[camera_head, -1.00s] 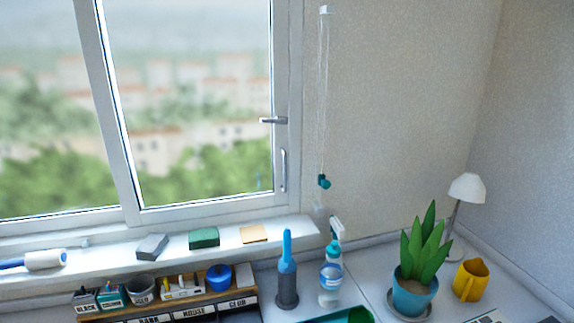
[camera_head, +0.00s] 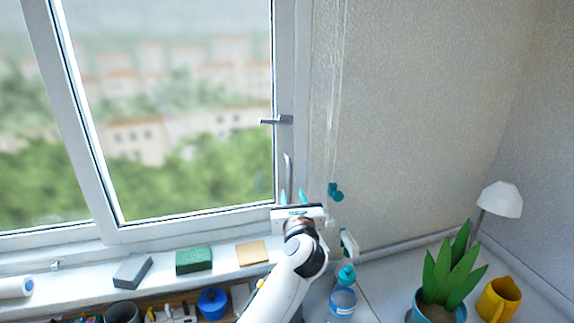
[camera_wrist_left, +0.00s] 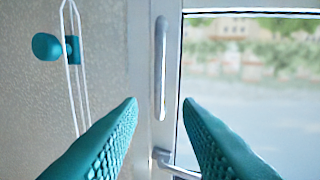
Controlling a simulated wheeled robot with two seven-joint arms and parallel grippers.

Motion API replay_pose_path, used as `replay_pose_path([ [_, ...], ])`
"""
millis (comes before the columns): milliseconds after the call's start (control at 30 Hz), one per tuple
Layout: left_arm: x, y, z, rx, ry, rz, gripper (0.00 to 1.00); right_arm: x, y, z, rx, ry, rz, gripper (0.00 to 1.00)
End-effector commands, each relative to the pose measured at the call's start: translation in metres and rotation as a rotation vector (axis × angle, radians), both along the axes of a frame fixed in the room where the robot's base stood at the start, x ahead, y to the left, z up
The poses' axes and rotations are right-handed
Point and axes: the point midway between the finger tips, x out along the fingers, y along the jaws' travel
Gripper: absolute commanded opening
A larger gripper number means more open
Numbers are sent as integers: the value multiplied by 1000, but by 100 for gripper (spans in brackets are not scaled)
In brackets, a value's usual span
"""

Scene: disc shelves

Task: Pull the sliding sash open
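The sliding sash (camera_head: 180,120) is a white-framed pane on the right of the window. Its right frame carries a silver lever (camera_head: 277,120) and, below it, a slim upright bar handle (camera_head: 288,175). My left gripper (camera_head: 293,196), with teal fingers, is open just below and in front of the bar handle. In the left wrist view, which appears upside down, the bar handle (camera_wrist_left: 160,68) lines up with the gap between the fingertips (camera_wrist_left: 160,101), with no visible contact. The lever (camera_wrist_left: 175,165) shows low between the fingers. My right gripper is not in view.
A cord with a teal weight (camera_head: 335,191) hangs right of the frame, near my left gripper. A grey block (camera_head: 132,270), green sponge (camera_head: 194,261) and tan pad (camera_head: 252,252) lie on the sill. A spray bottle (camera_head: 343,298) and potted plant (camera_head: 450,270) stand at right.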

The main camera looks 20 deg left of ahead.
Motion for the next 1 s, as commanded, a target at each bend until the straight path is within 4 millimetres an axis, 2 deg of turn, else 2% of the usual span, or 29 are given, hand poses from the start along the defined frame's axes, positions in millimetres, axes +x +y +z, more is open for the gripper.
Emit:
replay_pose_path([
  [67,5,-1,4,24,-1,-2,32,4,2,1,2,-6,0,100],
  [133,11,2,4,27,1,-1,32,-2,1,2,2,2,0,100],
  [300,36,13,5,25,1,0,32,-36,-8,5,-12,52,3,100],
  [433,59,24,4,23,2,0,32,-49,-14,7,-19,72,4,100],
  [533,75,30,3,22,2,0,32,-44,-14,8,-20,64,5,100],
  [700,96,39,2,21,0,0,32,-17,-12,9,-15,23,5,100],
  [767,101,41,1,20,1,0,32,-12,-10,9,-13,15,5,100],
  [1000,111,45,1,19,0,-2,32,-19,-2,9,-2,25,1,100],
])
